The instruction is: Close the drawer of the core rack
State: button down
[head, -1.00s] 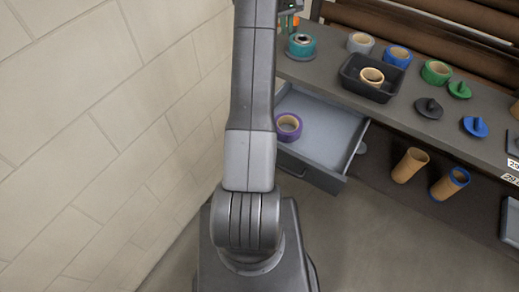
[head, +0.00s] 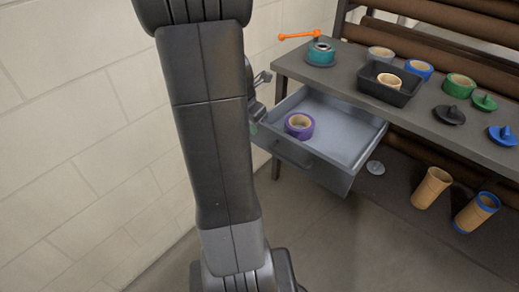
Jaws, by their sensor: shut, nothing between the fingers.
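The drawer (head: 352,130) of the core rack (head: 419,108) is pulled out below the dark top. Its grey tray is visible, and a purple roll (head: 299,126) lies inside near the left front. The drawer front (head: 300,158) faces the lower left. My gripper (head: 257,108) shows only partly, behind my arm, at the left end of the drawer front. It is shut and empty. My arm hides much of it, and I cannot tell whether it touches the drawer.
The rack top holds a teal roll (head: 321,54) by an orange bar (head: 300,35), a black tray (head: 381,83) and several rolls. Two brown cores (head: 431,188) stand on the shelf below. A pale wall (head: 70,120) is close on the left; the floor before the drawer is clear.

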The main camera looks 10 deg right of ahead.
aim_at(265, 139)
jog(key=shift+w+d+f+b, duration=0.45)
jog(key=shift+w+d+f, duration=0.3)
jog(key=shift+f, duration=0.9)
jog(key=shift+w+d+f+b, duration=0.5)
jog(key=shift+d+f, duration=0.4)
jog(key=shift+f, duration=0.7)
jog(key=shift+w+d+f+b, duration=0.35)
jog(key=shift+w+d+f, duration=0.45)
jog(key=shift+f, duration=0.85)
